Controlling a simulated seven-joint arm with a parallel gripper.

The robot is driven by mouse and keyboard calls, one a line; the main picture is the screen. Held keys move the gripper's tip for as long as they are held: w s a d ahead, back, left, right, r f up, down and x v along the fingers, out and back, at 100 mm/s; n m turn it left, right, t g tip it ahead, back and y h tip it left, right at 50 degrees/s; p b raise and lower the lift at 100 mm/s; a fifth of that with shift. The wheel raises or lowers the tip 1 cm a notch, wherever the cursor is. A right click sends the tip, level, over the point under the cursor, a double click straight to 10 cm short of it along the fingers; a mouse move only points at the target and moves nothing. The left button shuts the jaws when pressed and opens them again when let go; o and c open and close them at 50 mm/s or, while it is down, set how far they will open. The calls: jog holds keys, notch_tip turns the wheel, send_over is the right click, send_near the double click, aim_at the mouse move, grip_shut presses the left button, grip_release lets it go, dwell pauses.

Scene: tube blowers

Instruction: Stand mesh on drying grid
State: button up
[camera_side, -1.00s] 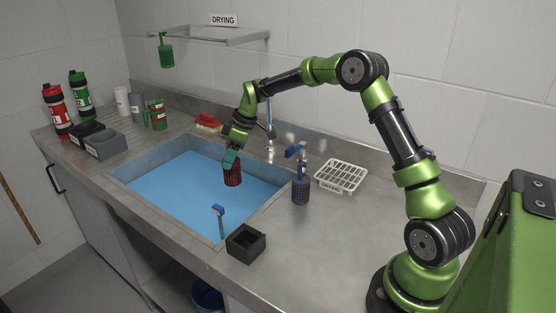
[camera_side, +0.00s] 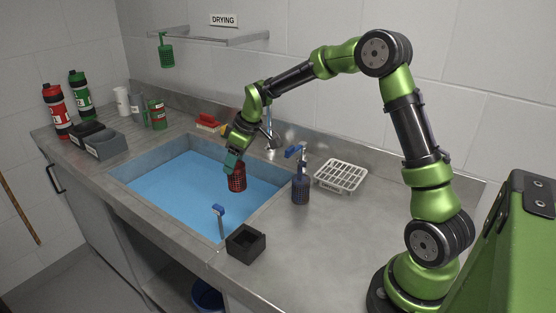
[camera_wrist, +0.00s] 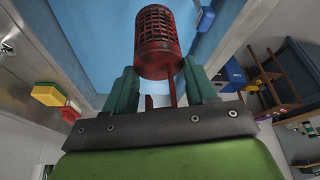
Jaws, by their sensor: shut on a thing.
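The red mesh (camera_side: 237,180) is a perforated cup with a thin stem. My gripper (camera_side: 231,161) is shut on its stem above the sink basin. In the wrist view the mesh (camera_wrist: 157,40) points away from the fingers, its stem running between the teal fingertips (camera_wrist: 160,85). The white drying grid (camera_side: 341,175), with a label on its front, lies flat on the counter right of the sink. Its visible top is empty. My gripper is well left of it.
A blue mesh (camera_side: 300,190) stands between the sink and the grid. A black box (camera_side: 246,243) sits at the front. The sink (camera_side: 190,190) has a blue bottom. A tap (camera_side: 271,138) stands behind it. A green mesh (camera_side: 167,56) hangs from the wall rail.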

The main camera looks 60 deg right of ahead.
jog(key=s+a+r+m+h, duration=0.1)
jog(key=s+a+r+m, duration=0.15)
jog(key=s, duration=0.45)
jog(key=s+a+r+m+h, duration=0.1)
jog(key=s+r+m, duration=0.15)
jog(key=s, duration=0.45)
jog(key=s+d+f+n, duration=0.1)
jog(key=s+d+f, duration=0.2)
jog(key=s+d, duration=1.55)
jog(key=shift+y, duration=0.3)
jog(key=shift+w+d+f, duration=0.75)
jog(key=shift+w+d, duration=1.35)
jog(key=shift+d, duration=0.05)
jog(key=shift+w+d+f, duration=0.75)
jog(key=shift+w+d, duration=1.35)
jog(key=shift+d, duration=0.05)
jog(key=shift+w+d+f, duration=0.75)
jog(key=shift+w+d, duration=1.35)
jog(key=shift+d, duration=0.05)
jog(key=shift+f, duration=0.1)
jog(key=o, duration=1.3)
jog(key=shift+f, duration=0.1)
